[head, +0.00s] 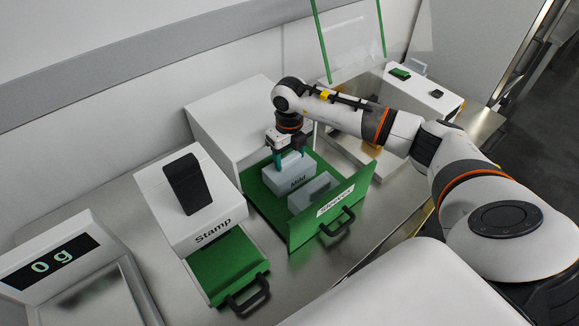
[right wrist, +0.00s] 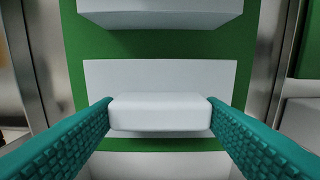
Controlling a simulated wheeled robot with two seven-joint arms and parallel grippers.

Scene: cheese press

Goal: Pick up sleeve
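The green drawer (head: 347,206), labelled Sleeves, stands open. In it is a pale grey block marked Mild (head: 299,182), with another grey block (head: 312,190) nearer the drawer front. My right gripper (head: 291,160) points down at the back of the Mild block. In the right wrist view a white block (right wrist: 160,113) sits between the teal fingertips of this gripper (right wrist: 160,103). The tips meet its two ends with no clear gap. I cannot tell whether they clamp it. A wider white face (right wrist: 160,73) is behind it. My left gripper is not in view.
A white Stamp machine (head: 190,205) with a green drawer (head: 225,265) stands to the left. A scale reading 0 g (head: 55,262) is at far left. A white cabinet (head: 235,115) stands behind the sleeve drawer. A green-edged clear panel (head: 350,40) rises at the back.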

